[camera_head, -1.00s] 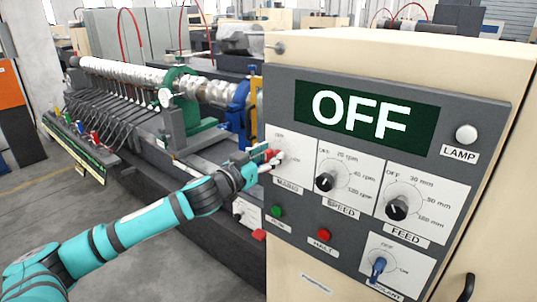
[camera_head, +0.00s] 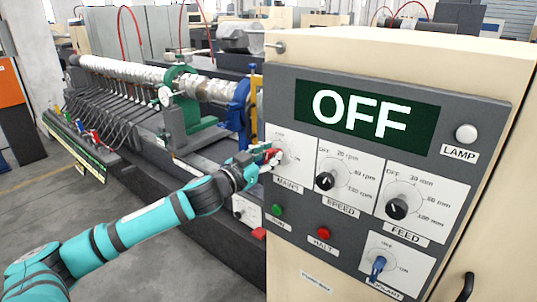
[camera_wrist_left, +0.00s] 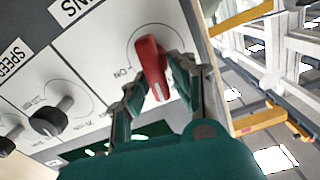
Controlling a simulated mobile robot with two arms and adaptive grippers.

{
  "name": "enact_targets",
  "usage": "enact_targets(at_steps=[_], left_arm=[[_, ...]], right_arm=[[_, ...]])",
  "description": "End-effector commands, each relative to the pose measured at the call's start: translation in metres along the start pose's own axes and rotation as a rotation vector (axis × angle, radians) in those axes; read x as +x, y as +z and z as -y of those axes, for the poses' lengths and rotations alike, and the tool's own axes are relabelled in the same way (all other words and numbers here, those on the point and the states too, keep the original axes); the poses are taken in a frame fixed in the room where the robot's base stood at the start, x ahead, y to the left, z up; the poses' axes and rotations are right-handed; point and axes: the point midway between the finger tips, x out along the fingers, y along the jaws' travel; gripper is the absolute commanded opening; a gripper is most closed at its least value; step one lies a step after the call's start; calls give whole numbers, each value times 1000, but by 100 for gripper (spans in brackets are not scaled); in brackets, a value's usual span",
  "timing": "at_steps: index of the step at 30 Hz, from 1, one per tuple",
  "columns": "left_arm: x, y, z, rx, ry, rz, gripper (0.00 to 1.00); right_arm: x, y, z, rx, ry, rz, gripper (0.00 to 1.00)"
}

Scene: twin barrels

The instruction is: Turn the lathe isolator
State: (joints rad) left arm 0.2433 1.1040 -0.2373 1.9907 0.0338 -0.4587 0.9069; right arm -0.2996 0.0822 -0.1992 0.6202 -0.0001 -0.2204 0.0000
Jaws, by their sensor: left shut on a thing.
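The lathe isolator is the red knob (camera_head: 272,155) on the panel plate marked MAINS, at the panel's left edge in the head view. In the left wrist view the red knob (camera_wrist_left: 151,66) stands out from a white plate with a round dial and an ON mark. My left gripper (camera_head: 264,160) is at the knob, and its two fingers (camera_wrist_left: 155,85) are shut on it, one on each side. The display (camera_head: 367,114) above reads OFF. My right gripper is not in view.
The SPEED knob (camera_head: 325,181) and FEED knob (camera_head: 397,208) are to the right of the isolator. A green button (camera_head: 278,210), a red HALT button (camera_head: 323,233) and a blue switch (camera_head: 378,268) sit lower. The lathe bed with a silver shaft (camera_head: 130,71) stands behind my arm.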

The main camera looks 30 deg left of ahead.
Motion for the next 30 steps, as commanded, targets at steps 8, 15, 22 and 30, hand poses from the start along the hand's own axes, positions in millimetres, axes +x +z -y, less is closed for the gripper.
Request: enact_targets(at_steps=[8,15,22,30], left_arm=[[0,0,-5,252,2,-1,0],[0,1,-8,480,2,-1,0],[0,4,-11,699,3,0,0],[0,7,-14,955,3,0,0]], right_arm=[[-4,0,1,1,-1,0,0],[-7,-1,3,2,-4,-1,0],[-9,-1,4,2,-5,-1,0],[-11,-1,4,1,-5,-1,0]])
